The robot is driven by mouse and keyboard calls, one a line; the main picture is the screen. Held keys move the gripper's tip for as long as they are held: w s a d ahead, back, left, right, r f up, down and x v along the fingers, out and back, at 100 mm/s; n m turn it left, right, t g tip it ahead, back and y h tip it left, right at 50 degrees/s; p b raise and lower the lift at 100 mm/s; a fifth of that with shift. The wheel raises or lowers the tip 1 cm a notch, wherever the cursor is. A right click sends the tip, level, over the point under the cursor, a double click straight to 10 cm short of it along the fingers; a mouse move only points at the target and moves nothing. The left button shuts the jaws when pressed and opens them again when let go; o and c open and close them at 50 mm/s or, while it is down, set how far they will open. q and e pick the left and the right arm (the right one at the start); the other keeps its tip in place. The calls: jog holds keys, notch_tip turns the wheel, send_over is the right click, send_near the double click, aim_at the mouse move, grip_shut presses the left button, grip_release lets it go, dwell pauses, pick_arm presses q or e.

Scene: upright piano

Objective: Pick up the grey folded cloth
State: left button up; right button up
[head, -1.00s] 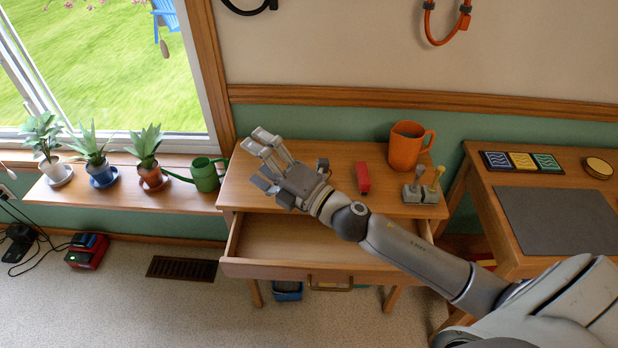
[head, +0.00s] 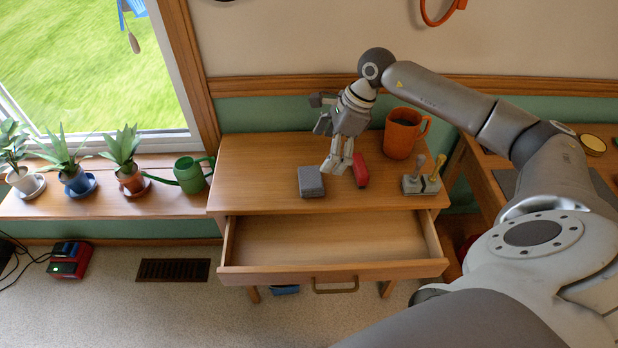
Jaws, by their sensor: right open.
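The grey folded cloth (head: 311,181) looks like a small, thick grey block and lies on the wooden table top (head: 250,170), near its front edge and left of the red item. My right gripper (head: 337,165) points down over the table, just to the right of and behind the cloth. It is open, with nothing between its fingers. I cannot tell how high its fingertips are above the table. My left gripper is not in view.
A red item (head: 360,170) is close to the right gripper's right side. An orange mug (head: 404,134) and a stand with knobs (head: 421,184) are further right. The drawer (head: 330,243) below is open and empty. The table's left part is clear.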

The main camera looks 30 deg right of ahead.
aim_at(311, 176)
jog(key=x, duration=0.5)
jog(key=shift+a, duration=0.1)
jog(key=p+x, duration=0.1)
jog(key=x, duration=0.4)
jog(key=shift+w+p, duration=0.15)
jog(key=shift+p, duration=0.15)
jog(key=shift+c, duration=0.3)
jog(key=c, duration=0.9)
